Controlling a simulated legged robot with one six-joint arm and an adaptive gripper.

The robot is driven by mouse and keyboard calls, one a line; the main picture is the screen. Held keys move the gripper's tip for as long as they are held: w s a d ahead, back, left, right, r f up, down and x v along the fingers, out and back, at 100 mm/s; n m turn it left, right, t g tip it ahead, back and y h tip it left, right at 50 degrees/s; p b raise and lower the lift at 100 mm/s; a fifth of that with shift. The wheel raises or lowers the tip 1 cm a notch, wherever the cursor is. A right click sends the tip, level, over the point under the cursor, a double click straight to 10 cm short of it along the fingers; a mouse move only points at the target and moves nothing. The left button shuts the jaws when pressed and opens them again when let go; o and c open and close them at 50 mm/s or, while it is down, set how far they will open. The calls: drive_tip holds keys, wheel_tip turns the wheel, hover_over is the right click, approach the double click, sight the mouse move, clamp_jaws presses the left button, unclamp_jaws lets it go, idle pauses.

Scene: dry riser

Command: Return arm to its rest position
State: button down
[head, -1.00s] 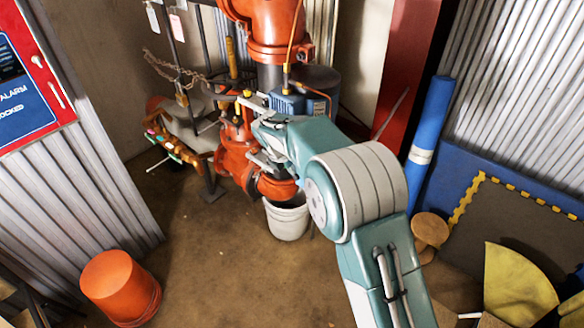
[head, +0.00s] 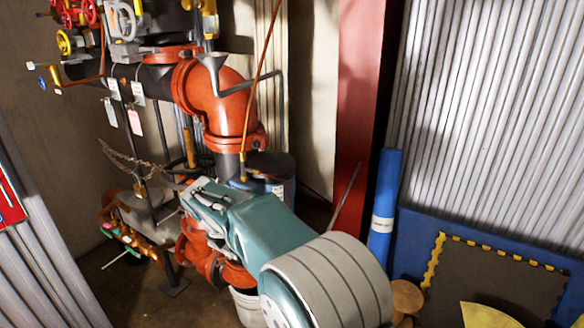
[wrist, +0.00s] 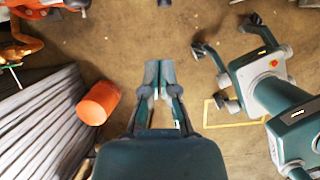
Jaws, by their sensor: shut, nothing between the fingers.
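My gripper (wrist: 158,78) shows in the wrist view, pointing at the brown floor. Its two fingers are together with nothing between them. In the head view, my teal and grey arm reaches from the lower middle toward the orange pipework, its far end in front of the pipes. I cannot make out the fingers there, or tell whether the arm touches the pipes.
The orange pipe (head: 222,100) and hand valves stand at left. A white bucket (head: 247,306) is partly hidden behind my arm. A blue roll (head: 385,200) leans by the red column (head: 362,90).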

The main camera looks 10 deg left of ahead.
drive_tip(key=s+d+r+m, duration=0.3)
drive_tip(key=d+r+m, duration=0.15)
drive_tip(key=d, duration=0.35)
drive_tip(key=s+d+r+m+y, duration=0.1)
drive_tip(key=s+d+r+m, duration=0.1)
drive_tip(key=d+r+m, duration=0.45)
drive_tip(key=s+d+r+m, duration=0.1)
drive_tip(key=s+d+m, duration=0.25)
drive_tip(key=d, duration=0.55)
drive_tip(key=s+d+f+m, duration=0.1)
drive_tip(key=s+d+m, duration=0.5)
drive_tip(key=s+m, duration=0.2)
drive_tip(key=s+d+f+m+t, duration=0.1)
drive_tip(key=s+d+m, duration=0.6)
drive_tip(key=s, duration=0.3)
drive_tip(key=shift+d+f+m+t+y, duration=0.15)
drive_tip(key=shift+f+m+t+y, duration=0.2)
drive_tip(key=shift+m, duration=0.3)
